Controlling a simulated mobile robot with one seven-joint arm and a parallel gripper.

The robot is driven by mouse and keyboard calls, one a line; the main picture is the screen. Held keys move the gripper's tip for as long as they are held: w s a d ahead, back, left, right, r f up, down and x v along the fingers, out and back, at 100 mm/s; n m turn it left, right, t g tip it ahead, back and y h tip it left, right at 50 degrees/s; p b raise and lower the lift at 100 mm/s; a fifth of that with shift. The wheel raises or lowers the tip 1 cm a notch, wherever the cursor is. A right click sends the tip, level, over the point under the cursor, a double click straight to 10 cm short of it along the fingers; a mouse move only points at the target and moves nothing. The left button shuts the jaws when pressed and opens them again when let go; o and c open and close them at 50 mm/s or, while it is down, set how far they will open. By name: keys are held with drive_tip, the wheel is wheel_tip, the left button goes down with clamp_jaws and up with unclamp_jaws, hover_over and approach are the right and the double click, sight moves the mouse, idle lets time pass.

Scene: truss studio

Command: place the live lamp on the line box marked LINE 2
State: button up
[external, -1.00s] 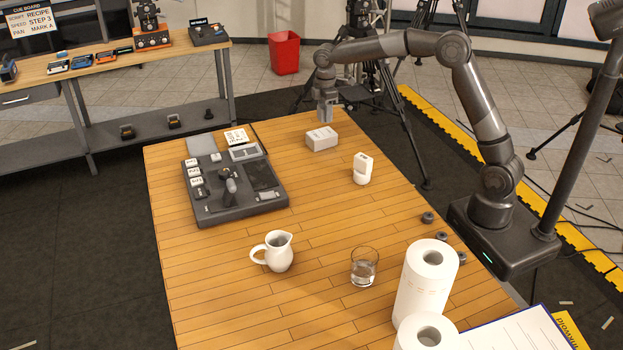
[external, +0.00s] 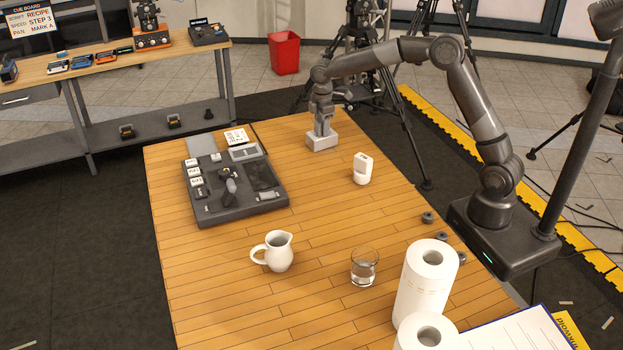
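A white box (external: 322,143) lies on the far end of the wooden table, and my gripper (external: 322,133) is lowered onto it from above. The fingers hide part of the box, and I cannot tell whether they are closed on it. I cannot make out which thing is the live lamp. A white upright device (external: 363,168) stands to the right of the box, nearer the camera. Several small white labelled blocks (external: 194,171) sit along the left edge of a dark console (external: 240,213). Their lettering is too small to read, so I cannot identify LINE 2.
A white jug (external: 279,252), a glass of water (external: 364,268) and paper rolls (external: 425,285) stand nearer the camera. A white card (external: 236,136) lies at the console's far edge. The wooden table (external: 320,205) is bare between console and white device.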

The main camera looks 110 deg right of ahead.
drive_tip(key=shift+o, duration=1.1)
drive_tip(key=shift+r, duration=0.15)
wheel_tip(320, 180, up, 12)
drive_tip(key=a+r+t+h, duration=0.1)
drive_tip(key=a+r, duration=0.2)
drive_tip(key=a, duration=1.1)
drive_tip(key=a+r+t+h, duration=0.1)
drive_tip(key=a+r, duration=0.3)
drive_tip(key=a, duration=0.9)
drive_tip(key=s+a+f+t+y, duration=0.1)
drive_tip(key=s+a+f, duration=0.3)
drive_tip(key=s+a, duration=0.5)
drive_tip(key=s+a+f+t+y, duration=0.1)
drive_tip(key=s+a+f+t, duration=0.1)
drive_tip(key=s+a, duration=0.7)
drive_tip(key=shift+s+a+f+t, duration=0.25)
drive_tip(key=shift+a+f+t, duration=0.05)
drive_tip(key=shift+a+f, duration=0.5)
